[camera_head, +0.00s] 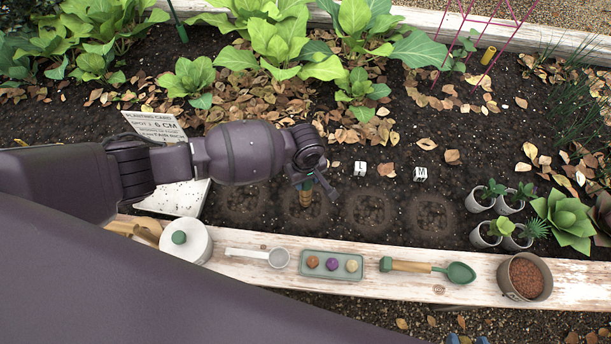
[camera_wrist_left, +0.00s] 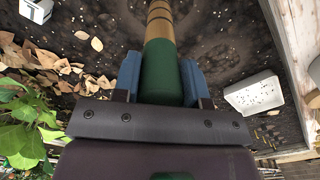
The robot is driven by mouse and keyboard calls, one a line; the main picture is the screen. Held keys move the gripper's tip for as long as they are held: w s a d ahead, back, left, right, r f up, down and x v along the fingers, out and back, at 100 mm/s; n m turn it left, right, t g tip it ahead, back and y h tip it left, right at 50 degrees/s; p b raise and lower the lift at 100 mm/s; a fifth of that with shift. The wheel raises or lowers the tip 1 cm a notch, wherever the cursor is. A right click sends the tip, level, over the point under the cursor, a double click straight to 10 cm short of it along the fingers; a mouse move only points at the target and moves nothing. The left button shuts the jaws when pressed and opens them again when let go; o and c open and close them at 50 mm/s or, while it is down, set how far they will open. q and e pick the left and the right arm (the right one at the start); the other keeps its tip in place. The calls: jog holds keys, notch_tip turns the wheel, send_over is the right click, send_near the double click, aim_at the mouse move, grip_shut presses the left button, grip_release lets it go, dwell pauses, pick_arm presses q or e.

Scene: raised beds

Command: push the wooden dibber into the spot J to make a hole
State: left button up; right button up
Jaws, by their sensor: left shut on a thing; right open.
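My left gripper (camera_head: 306,180) points down over the soil, shut on the wooden dibber (camera_head: 306,196). In the left wrist view the dibber's green grip (camera_wrist_left: 160,78) sits between the blue fingers, with its ringed wooden shaft beyond. The dibber stands over the second round patch from the left; its tip is hidden, so I cannot tell how deep it is. No J label shows; the L tag (camera_head: 360,168) and M tag (camera_head: 420,173) stand behind the two right patches. The leftmost patch (camera_head: 243,203) is bare. My right gripper (camera_head: 467,340) is open at the bottom edge.
On the plank lie a white lidded pot (camera_head: 188,246), a scoop (camera_head: 260,255), a tray of coloured balls (camera_head: 333,273), a trowel (camera_head: 428,268) and a brown bowl (camera_head: 525,277). Potted seedlings (camera_head: 485,199) stand right. A planting card (camera_head: 155,126) stands left; leafy plants grow behind.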

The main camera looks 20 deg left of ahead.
pick_arm(q)
jog(key=shift+f, duration=0.15)
pick_arm(e)
jog(key=shift+w+r, duration=0.2)
jog(key=shift+r, duration=0.15)
dwell(0.5)
pick_arm(q)
jog(key=shift+f+p, duration=0.1)
jog(key=shift+p, duration=0.3)
pick_arm(e)
jog(key=shift+w+r, duration=0.1)
jog(key=shift+r, duration=0.2)
pick_arm(q)
jog(key=shift+f, duration=0.15)
dwell(0.3)
pick_arm(e)
jog(key=shift+w+r, duration=0.1)
jog(key=shift+w, duration=0.05)
jog(key=shift+w+r+t, duration=0.1)
jog(key=shift+r+t, duration=0.1)
jog(key=shift+t, duration=0.1)
dwell(0.8)
pick_arm(q)
jog(key=shift+f, duration=1.3)
pick_arm(e)
jog(key=shift+s+f, duration=0.3)
jog(key=shift+f, duration=0.25)
dwell(0.6)
